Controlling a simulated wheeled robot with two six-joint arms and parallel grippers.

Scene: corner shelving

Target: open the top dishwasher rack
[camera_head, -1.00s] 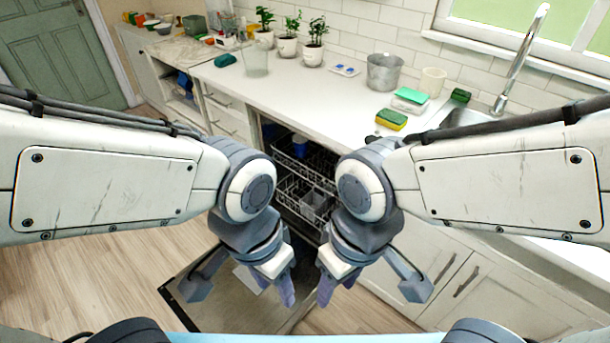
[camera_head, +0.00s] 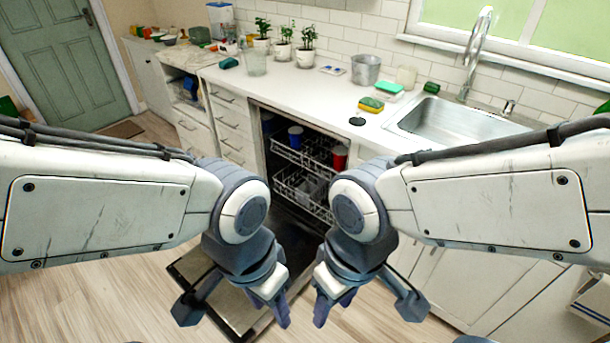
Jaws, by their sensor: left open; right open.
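The dishwasher stands under the counter with its door (camera_head: 222,312) folded down flat in front. The top rack (camera_head: 318,165) is inside the dishwasher and holds a blue cup (camera_head: 295,136) and a red cup (camera_head: 340,157). The lower rack (camera_head: 297,187) sits below it, partly hidden by my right arm. My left gripper (camera_head: 230,308) is open and empty above the door. My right gripper (camera_head: 368,308) is open and empty to the right of it. Both are in front of the racks and apart from them.
The counter (camera_head: 290,92) runs above the dishwasher, with a sink (camera_head: 455,122) at right, a sponge (camera_head: 371,104), a metal bucket (camera_head: 366,69) and potted plants (camera_head: 305,52). Drawers (camera_head: 232,125) lie left of the dishwasher. Wood floor (camera_head: 125,300) is clear at left.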

